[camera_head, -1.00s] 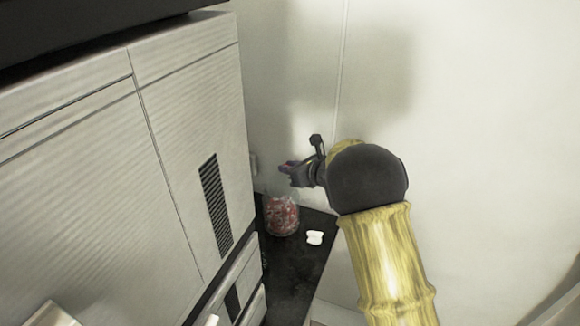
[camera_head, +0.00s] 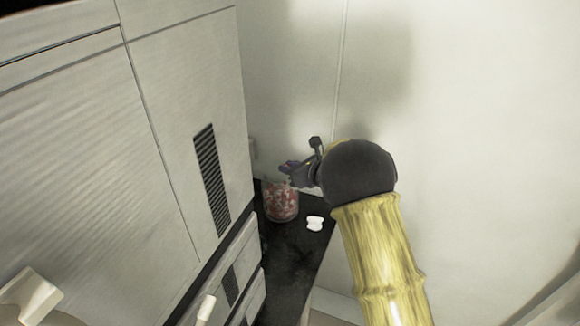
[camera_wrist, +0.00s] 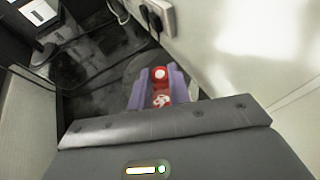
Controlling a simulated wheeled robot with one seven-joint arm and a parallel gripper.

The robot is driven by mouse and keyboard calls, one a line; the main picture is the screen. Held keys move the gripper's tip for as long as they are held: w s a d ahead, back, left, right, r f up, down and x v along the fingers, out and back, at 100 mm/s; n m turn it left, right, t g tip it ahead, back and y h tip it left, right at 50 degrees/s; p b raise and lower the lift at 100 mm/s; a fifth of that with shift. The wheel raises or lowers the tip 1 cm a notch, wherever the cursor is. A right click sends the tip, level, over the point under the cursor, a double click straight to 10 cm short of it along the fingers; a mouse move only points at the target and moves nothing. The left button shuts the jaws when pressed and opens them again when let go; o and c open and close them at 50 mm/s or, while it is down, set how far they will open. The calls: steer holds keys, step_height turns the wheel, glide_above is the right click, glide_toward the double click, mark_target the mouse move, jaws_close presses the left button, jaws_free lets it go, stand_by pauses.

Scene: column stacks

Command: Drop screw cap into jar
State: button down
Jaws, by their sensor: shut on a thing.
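The jar (camera_head: 281,202) is clear, with red and white contents. It stands upright on the dark counter beside the cabinet in the head view. My gripper (camera_head: 289,170) is just above the jar's top in that view, with its fingers pointing left. In the wrist view my gripper's purple fingers (camera_wrist: 159,84) are shut on a small red and white thing (camera_wrist: 159,73), which I take to be the screw cap. Its edges are hard to separate from the jar's contents behind. A faint glassy rim of the jar (camera_wrist: 140,64) shows behind the fingers.
A small white object (camera_head: 315,223) lies on the dark counter (camera_head: 290,255), right of the jar. A tall light cabinet (camera_head: 160,130) with a vent stands close on the left. The pale wall (camera_head: 480,120) rises behind. A wall socket (camera_wrist: 158,17) shows in the wrist view.

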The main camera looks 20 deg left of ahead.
steer(key=c, duration=1.2)
jaws_free()
steer(key=shift+c, duration=0.2)
steer(key=b+v, duration=0.2)
steer(key=v, duration=1.5)
steer(key=shift+d+b, duration=0.2)
steer(key=shift+b, duration=0.1)
